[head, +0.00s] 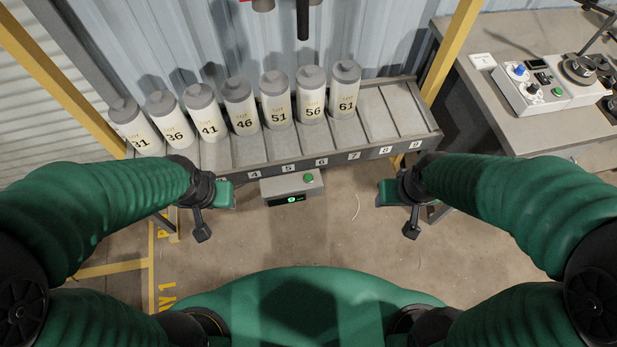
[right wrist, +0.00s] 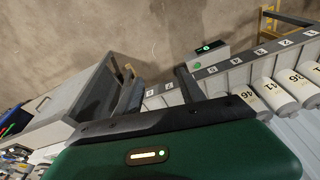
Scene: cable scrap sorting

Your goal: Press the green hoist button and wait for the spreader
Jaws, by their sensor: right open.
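A grey box (head: 275,188) with a green button (head: 308,178) on top and a lit green display on its front sits at the front of the rack. In the right wrist view the box (right wrist: 214,54) and its green button (right wrist: 197,66) show beyond the fingers. Another green button (head: 557,92) is on a control panel (head: 520,95) on the right bench. I cannot tell from labels which is the hoist button. My left gripper (head: 202,230) hangs left of the box, its jaws unclear. My right gripper (head: 411,224) is right of it, open and empty (right wrist: 160,90). I cannot identify the spreader.
A slotted rack (head: 250,165) holds several numbered white canisters with grey caps (head: 277,100); its right slots are empty. A dark rod (head: 303,20) hangs at the top. A grey bench (head: 500,135) stands at right. The floor (head: 320,235) between my grippers is mostly clear.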

